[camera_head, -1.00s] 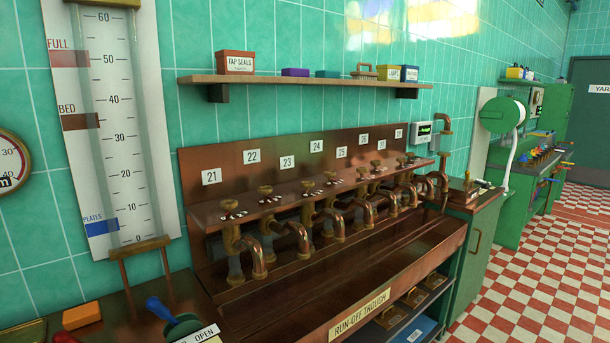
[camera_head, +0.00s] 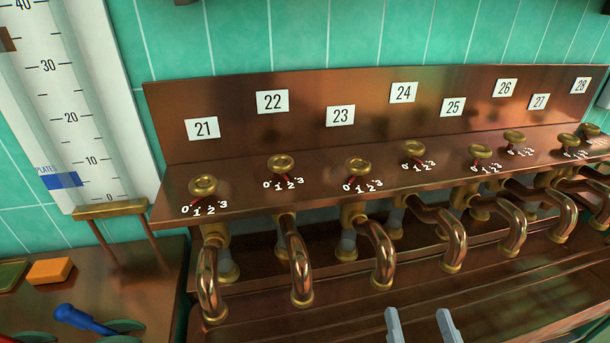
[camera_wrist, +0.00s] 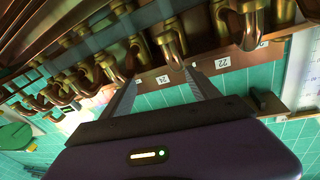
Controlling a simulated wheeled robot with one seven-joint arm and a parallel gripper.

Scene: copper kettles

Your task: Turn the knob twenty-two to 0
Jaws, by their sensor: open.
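Knob twenty-two (camera_head: 281,164) is a round brass knob on the sloped copper shelf, below the white label 22 (camera_head: 272,102). A small 0 1 2 3 scale is printed in front of it. My gripper (camera_head: 420,322) shows at the bottom edge of the head view, open and empty, lower and to the right of the knob, touching no knob.
Similar knobs flank it, such as knob 21 (camera_head: 203,187) and knob 23 (camera_head: 357,168). Curved copper spouts (camera_head: 297,262) hang below the shelf over a trough. An orange block (camera_head: 50,271) and a blue-handled tool (camera_head: 84,318) lie at lower left.

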